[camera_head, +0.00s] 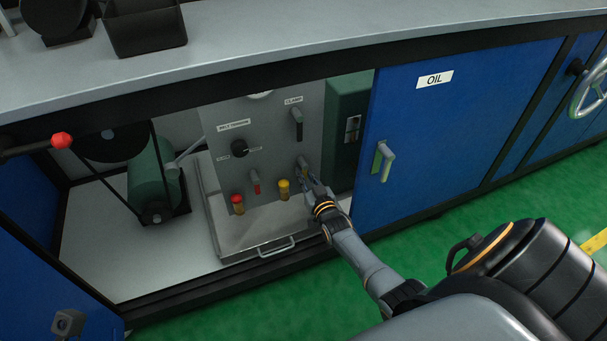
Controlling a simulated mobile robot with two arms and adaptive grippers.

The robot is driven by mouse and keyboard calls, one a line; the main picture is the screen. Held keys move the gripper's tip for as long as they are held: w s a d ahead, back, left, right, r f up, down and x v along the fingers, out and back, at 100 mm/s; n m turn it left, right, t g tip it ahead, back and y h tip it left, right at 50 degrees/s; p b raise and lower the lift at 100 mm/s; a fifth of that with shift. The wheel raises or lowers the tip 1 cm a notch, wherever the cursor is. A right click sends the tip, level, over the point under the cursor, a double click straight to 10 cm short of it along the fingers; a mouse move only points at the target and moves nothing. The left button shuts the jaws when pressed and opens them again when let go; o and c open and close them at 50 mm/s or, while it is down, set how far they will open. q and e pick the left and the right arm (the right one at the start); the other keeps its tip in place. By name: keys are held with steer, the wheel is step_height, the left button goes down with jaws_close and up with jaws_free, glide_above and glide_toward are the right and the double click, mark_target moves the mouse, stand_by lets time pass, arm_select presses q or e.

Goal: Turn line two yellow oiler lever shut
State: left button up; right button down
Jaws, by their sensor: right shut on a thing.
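The line two yellow oiler has a yellow-capped cup (284,189) low on the grey panel inside the open cabinet bay. Its lever (304,171) is just above and to the right of the cup and is mostly covered by my fingers. My right gripper (304,172) is shut on this lever, with its arm coming in from the lower right. A red-capped oiler (237,204) and a lever with a red tip (256,184) are to the left, apart from my gripper. The exact angle of the yellow lever cannot be told. My left gripper is not in view.
A blue door marked OIL (455,125) stands right of the bay. A tray with a handle (277,246) lies below. A green motor (156,182) is at the left.

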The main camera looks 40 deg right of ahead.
steer(key=shift+f, duration=0.1)
stand_by(0.3)
steer(key=c, duration=1.3)
jaws_free()
steer(key=v, duration=1.2)
steer(key=shift+s, duration=0.1)
